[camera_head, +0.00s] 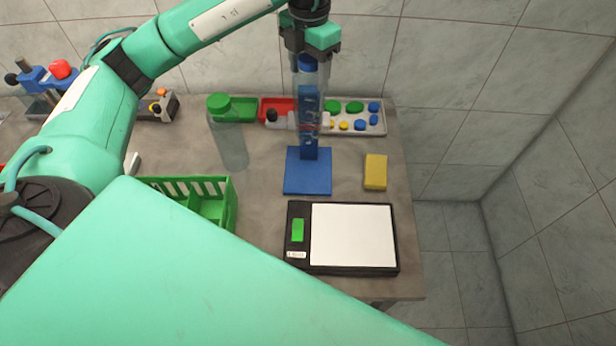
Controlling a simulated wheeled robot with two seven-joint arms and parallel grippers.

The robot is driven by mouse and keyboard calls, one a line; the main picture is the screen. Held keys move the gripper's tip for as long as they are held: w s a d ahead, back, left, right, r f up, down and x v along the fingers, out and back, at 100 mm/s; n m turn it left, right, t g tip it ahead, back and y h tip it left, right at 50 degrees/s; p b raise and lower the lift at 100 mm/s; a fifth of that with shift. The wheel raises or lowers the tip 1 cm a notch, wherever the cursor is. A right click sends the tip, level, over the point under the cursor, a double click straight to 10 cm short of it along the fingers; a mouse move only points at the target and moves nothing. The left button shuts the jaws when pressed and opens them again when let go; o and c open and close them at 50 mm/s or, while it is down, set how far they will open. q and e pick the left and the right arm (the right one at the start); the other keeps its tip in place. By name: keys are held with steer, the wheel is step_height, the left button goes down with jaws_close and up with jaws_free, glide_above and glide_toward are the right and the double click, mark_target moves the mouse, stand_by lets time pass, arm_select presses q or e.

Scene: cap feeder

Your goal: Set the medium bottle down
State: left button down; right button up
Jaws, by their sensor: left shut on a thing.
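My left gripper (308,45) is at the top centre, pointing down and shut on a clear bottle with a blue cap (307,63), which I take as the medium bottle. A larger clear bottle (230,145) with a green cap (219,102) stands to the left, apart from the gripper. My right gripper is not in view.
A black scale (304,263) with a white plate lies in front of the stand. A yellow sponge (375,172) lies right of it. A green crate (231,207) is at left. Cap trays (378,128) line the back edge. Some table is clear left of the stand.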

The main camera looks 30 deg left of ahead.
mark_target(308, 134)
arm_select(q)
steer(key=shift+w+a+r+n, duration=0.2)
steer(key=shift+r+n, duration=0.3)
steer(key=shift+n, duration=0.5)
step_height(308, 134, down, 16)
steer(key=shift+r+p, duration=0.25)
steer(key=shift+p, duration=0.7)
step_height(308, 134, down, 4)
steer(key=shift+f+p, duration=0.2)
steer(key=shift+p, duration=0.35)
steer(key=shift+f, duration=0.2)
steer(key=shift+c, duration=2)
jaws_free()
